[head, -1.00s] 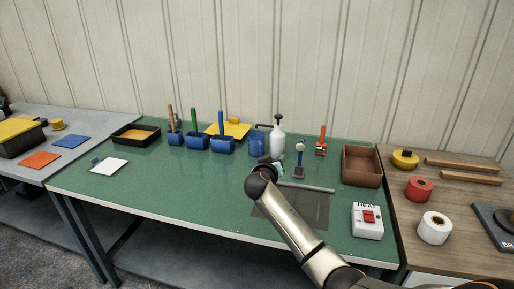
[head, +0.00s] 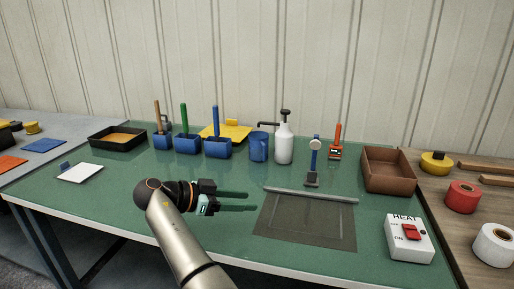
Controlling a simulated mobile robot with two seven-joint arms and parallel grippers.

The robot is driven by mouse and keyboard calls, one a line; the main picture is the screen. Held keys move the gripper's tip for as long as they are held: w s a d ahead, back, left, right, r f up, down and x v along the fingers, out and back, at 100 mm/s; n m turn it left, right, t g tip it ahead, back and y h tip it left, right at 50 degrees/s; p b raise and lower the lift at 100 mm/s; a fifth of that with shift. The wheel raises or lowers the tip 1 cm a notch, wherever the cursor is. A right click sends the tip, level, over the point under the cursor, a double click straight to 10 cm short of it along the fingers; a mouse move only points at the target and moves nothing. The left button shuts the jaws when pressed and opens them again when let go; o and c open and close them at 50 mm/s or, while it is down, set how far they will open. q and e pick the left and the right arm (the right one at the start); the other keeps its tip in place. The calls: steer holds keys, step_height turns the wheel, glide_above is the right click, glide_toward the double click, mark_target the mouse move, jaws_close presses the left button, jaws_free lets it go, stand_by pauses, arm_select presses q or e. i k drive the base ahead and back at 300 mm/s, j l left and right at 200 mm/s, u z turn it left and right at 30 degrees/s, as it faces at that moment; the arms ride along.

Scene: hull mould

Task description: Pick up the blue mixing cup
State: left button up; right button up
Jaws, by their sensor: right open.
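The blue mixing cup (head: 259,148) stands upright on the green table, left of the white pump bottle (head: 284,142). My right gripper (head: 253,201) is over the table in front of the cup, nearer to me. Its two fingers point right and are apart, with nothing between them. It does not touch the cup. My left gripper is not in view.
Blue holders with upright handles (head: 217,146) stand left of the cup. A brown tray (head: 388,171) and a heat switch box (head: 409,238) are farther right.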

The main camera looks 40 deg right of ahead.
mark_target(258, 140)
steer(key=i+l, duration=0.75)
steer(key=i, duration=0.1)
